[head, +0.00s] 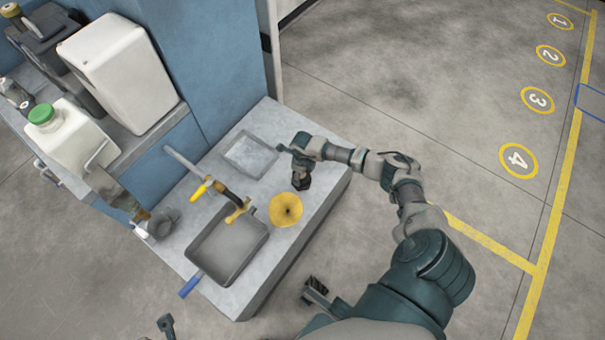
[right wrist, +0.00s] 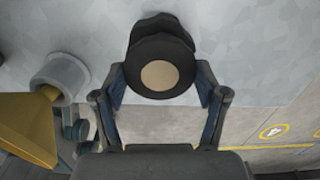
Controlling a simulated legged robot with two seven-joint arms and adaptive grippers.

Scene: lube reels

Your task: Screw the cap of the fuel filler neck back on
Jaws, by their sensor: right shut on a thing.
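My right gripper (head: 299,171) points down over the right part of the bench, beside a yellow funnel (head: 285,209). In the right wrist view my right gripper (right wrist: 162,95) is shut on a black round cap (right wrist: 163,62) with a beige disc on its face. The funnel also shows at the left of that view (right wrist: 25,125). The neck is not clearly visible in the head view.
A green-capped canister (head: 72,140) and a white container (head: 120,70) stand on the left shelf. Floor at the right is clear.

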